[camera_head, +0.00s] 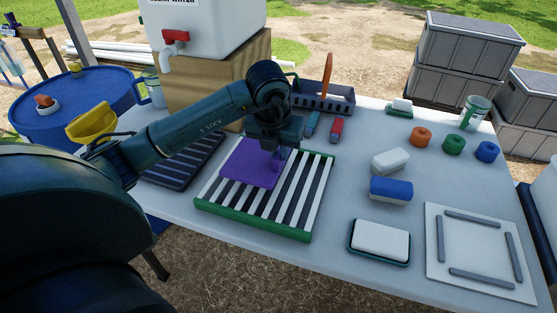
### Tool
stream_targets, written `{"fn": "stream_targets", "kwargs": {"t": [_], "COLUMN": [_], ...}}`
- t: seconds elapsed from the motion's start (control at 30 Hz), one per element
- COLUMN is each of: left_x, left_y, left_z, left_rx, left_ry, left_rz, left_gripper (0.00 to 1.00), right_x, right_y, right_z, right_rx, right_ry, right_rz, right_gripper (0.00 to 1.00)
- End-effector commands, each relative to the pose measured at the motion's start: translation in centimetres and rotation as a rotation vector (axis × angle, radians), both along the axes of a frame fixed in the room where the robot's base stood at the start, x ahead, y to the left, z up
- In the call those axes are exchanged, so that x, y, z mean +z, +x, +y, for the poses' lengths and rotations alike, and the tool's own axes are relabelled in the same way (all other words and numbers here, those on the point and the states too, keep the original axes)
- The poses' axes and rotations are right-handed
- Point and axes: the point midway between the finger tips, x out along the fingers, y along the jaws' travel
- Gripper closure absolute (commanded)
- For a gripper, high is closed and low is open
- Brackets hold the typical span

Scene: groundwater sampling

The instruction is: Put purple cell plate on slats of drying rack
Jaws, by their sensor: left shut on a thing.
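The purple cell plate (249,166) is flat and square and shows over the far left part of the drying rack. The drying rack (256,225) has white slats and a green frame and lies on the table. My left gripper (276,152) reaches in from the left and is shut on the purple cell plate at its far right side. I cannot tell whether the plate touches the slats or hangs just above them. The gripper's fingers are partly hidden by its own body. My right gripper is not in view.
A dark ribbed mat (183,164) lies left of the rack. A water container (207,25) on a wooden block (245,58) stands behind. A dark basket (325,97), sponges (391,189), a soap dish (379,242) and a white framed board (478,251) are to the right.

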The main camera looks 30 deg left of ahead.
Motion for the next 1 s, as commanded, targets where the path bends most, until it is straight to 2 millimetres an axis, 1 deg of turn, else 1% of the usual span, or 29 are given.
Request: {"fn": "stream_targets", "kwargs": {"t": [0.23, 0.47, 0.57, 0.6, 0.87, 1.0], "left_x": [-3.3, -3.4, -3.7, -3.8, -3.6, -3.6], "left_y": [-0.1, 0.0, 0.0, 0.0, 0.0, 0.0], "left_z": [0.0, 0.0, 0.0, 0.0, 0.0, 0.0], "left_rx": [-0.001, -0.002, -0.002, -0.002, -0.001, -0.001], "left_ry": [0.002, 0.001, 0.001, 0.001, 0.001, 0.001], "left_rz": [0.003, 0.000, 0.000, 0.000, 0.001, 0.001], "left_gripper": [1.00, 1.00, 1.00, 0.85, 0.64, 0.64], "right_x": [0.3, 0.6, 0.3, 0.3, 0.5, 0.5], "right_y": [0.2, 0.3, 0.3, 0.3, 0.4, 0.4], "right_z": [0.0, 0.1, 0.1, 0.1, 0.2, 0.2], "right_rx": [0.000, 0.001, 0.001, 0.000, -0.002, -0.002], "right_ry": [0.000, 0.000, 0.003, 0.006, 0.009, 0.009], "right_rz": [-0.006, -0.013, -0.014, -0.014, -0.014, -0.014], "right_gripper": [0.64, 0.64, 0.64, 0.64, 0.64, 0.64]}}
